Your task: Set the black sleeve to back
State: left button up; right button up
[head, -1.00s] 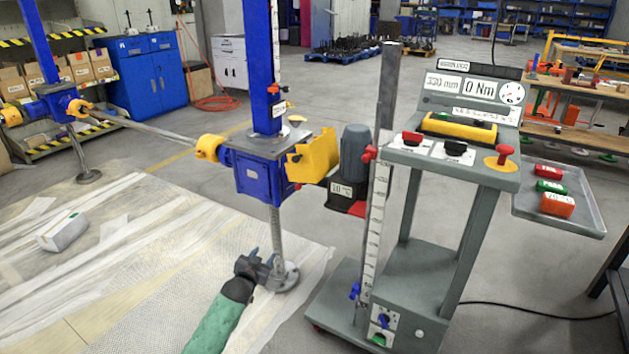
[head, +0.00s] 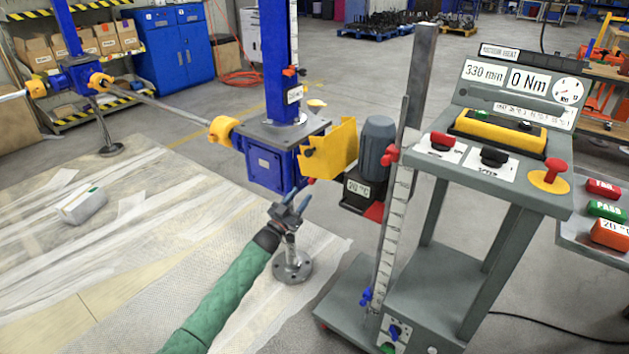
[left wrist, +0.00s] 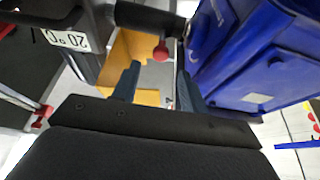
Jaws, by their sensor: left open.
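The blue screw-jack gearbox (head: 271,165) stands on its metal screw, with a yellow guard (head: 332,150) on its right side. A black cylindrical piece, which looks like the black sleeve (left wrist: 150,19), lies between the grey motor side and the blue gearbox in the left wrist view. A red ball knob (left wrist: 161,53) is beside it. The sleeve cannot be made out in the head view, where the guard covers that area. My left gripper (head: 290,203) is open and empty, just below the gearbox. Its fingers (left wrist: 160,80) point toward the sleeve and knob, apart from them. My right gripper is not in view.
The grey motor (head: 377,148) sits right of the guard, next to an upright scaled post (head: 411,130). The control cart (head: 505,180) stands at the right. A second jack (head: 80,78) is linked by a shaft (head: 160,104) at the left. The sheeted floor at front left is mostly clear.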

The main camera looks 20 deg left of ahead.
aim_at(311, 183)
pick_arm(q)
jog(key=shift+x, duration=3.85)
jog(key=shift+f, duration=0.15)
grip_shut()
